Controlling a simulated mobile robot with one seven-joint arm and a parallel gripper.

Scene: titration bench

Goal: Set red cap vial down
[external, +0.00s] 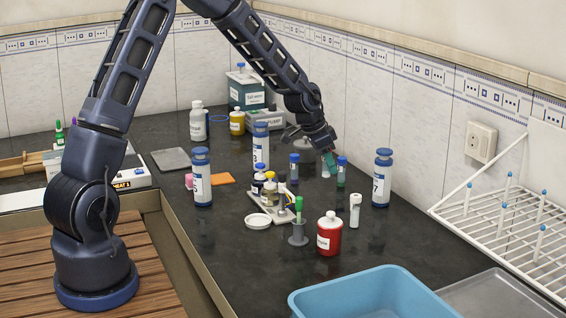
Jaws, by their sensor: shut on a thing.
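My gripper (327,153) is at the end of the arm, over the back middle of the dark bench. It is shut on a small vial (329,160) with teal-green contents, which looks tilted and close above the bench. The vial's cap is hidden in the fingers, so its red colour does not show. I cannot tell whether its base touches anything. A blue-capped vial with green contents (341,172) stands just to the right of it. Another blue-capped vial (294,168) stands to the left.
Tall blue-capped bottles (382,178) stand on the right, with others to the left. A rack of small bottles (270,208), a red bottle (329,234) and a white-topped tube (355,210) stand in front. A blue tub (360,296) and white drying rack (500,222) are at the right front.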

